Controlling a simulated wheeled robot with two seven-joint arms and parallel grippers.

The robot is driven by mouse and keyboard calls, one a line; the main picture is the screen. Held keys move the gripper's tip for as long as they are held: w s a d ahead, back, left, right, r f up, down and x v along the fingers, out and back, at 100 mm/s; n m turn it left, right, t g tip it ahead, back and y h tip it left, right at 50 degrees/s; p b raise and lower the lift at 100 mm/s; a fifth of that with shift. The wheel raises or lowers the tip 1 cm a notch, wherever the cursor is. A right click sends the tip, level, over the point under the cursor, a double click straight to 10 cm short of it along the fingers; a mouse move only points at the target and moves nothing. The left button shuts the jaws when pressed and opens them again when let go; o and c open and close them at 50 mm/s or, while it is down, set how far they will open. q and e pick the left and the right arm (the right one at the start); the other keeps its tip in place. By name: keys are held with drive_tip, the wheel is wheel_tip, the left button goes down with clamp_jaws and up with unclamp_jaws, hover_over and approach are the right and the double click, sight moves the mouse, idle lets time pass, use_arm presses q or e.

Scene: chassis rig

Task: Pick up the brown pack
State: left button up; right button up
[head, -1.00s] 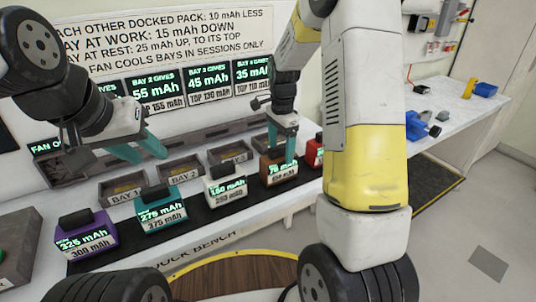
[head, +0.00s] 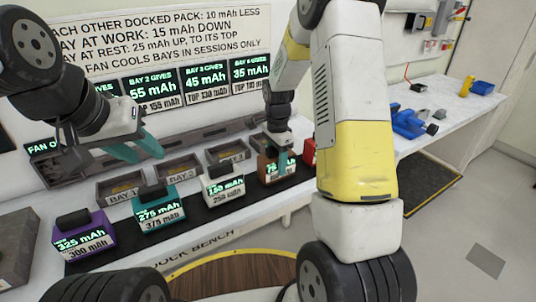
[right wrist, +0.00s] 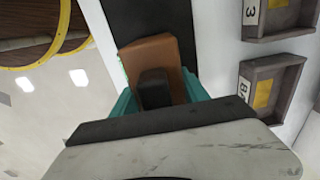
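The brown pack (head: 265,166) stands upright in the row on the black mat, right of the white pack, with a lit label on its front partly covered by a finger. My right gripper (head: 283,158) is over it from above. In the right wrist view the brown pack (right wrist: 150,54) and its black handle (right wrist: 155,88) lie between the two teal fingers (right wrist: 158,98), which are spread apart with gaps beside the handle. Whether a finger touches the pack's sides I cannot tell. My left gripper (head: 134,150) is open and empty above the bays at left.
Purple (head: 84,236), teal (head: 160,212) and white (head: 224,187) packs stand left of it. A red pack (head: 309,152) is close on its right, partly hidden by my arm. Empty bay trays (head: 180,170) lie behind. A side bench (head: 450,108) holds blue items.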

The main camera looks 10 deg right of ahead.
sight(277, 155)
clamp_jaws()
drive_tip(key=shift+r, duration=0.1)
drive_tip(key=shift+r, duration=0.45)
drive_tip(key=r, duration=0.2)
drive_tip(key=shift+s+r, duration=0.25)
drive_tip(key=shift+r, duration=0.1)
drive_tip(key=s+a+r, duration=0.1)
drive_tip(key=s+a, duration=0.1)
drive_tip(key=s, duration=1.3)
drive_tip(key=shift+s, duration=0.2)
